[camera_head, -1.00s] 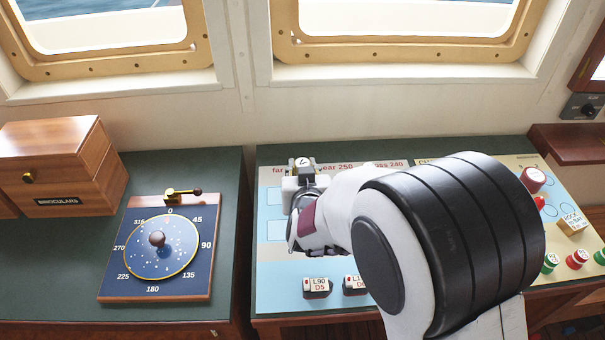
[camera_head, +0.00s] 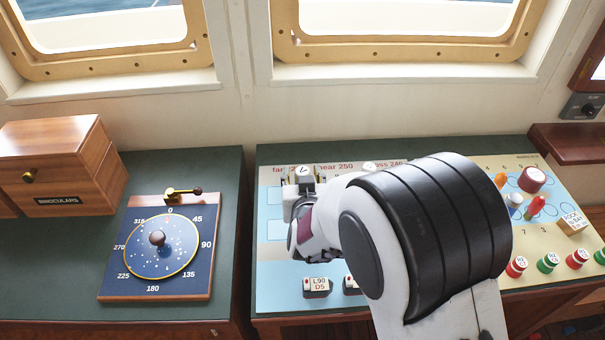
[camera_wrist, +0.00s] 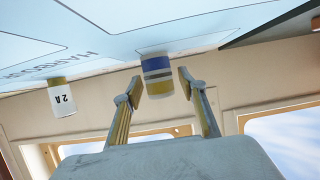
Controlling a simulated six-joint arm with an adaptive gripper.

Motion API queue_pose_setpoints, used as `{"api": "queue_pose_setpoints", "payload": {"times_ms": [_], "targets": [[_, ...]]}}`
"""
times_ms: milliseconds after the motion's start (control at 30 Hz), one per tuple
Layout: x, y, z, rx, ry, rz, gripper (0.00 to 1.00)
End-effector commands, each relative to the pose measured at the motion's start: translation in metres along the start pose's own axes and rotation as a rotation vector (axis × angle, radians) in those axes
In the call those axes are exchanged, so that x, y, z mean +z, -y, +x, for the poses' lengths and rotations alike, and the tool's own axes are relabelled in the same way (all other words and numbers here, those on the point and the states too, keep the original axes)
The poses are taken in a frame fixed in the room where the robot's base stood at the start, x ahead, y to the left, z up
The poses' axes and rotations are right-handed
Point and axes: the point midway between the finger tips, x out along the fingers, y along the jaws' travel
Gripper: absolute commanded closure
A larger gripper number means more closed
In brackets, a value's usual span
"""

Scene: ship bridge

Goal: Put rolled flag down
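The rolled flag (camera_wrist: 158,74), a short cylinder with blue, white and yellow bands, stands on the pale blue chart board (camera_wrist: 215,25) in the wrist view, where the board appears at the top. My gripper (camera_wrist: 162,86) has one finger on each side of the flag, with a narrow gap visible on the right; contact on the left is unclear. In the head view my gripper (camera_head: 303,184) is over the board's left part, around a white marked top (camera_head: 304,172) that seems to be the flag's. My arm hides much of the board.
A white piece marked 2A (camera_wrist: 62,98) stands beside the flag. Labelled blocks such as L90 D5 (camera_head: 317,286) sit at the board's front. Coloured pegs (camera_head: 536,206) stand on the cream board at right. A compass panel (camera_head: 195,275) and binoculars box (camera_head: 62,165) are at left.

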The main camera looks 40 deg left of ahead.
Motion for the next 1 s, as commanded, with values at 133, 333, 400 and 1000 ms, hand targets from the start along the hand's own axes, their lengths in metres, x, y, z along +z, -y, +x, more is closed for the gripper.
{"api": "queue_pose_setpoints", "payload": {"times_ms": [133,333,400,1000], "targets": [[0.000,0.000,0.000,0.000,0.000,0.000,0.59],[-0.003,0.000,-0.001,0.000,-0.001,0.000,0.59],[-0.003,0.000,-0.004,0.000,-0.001,0.000,0.59],[-0.004,0.001,-0.065,-0.001,-0.002,0.000,0.59]]}}
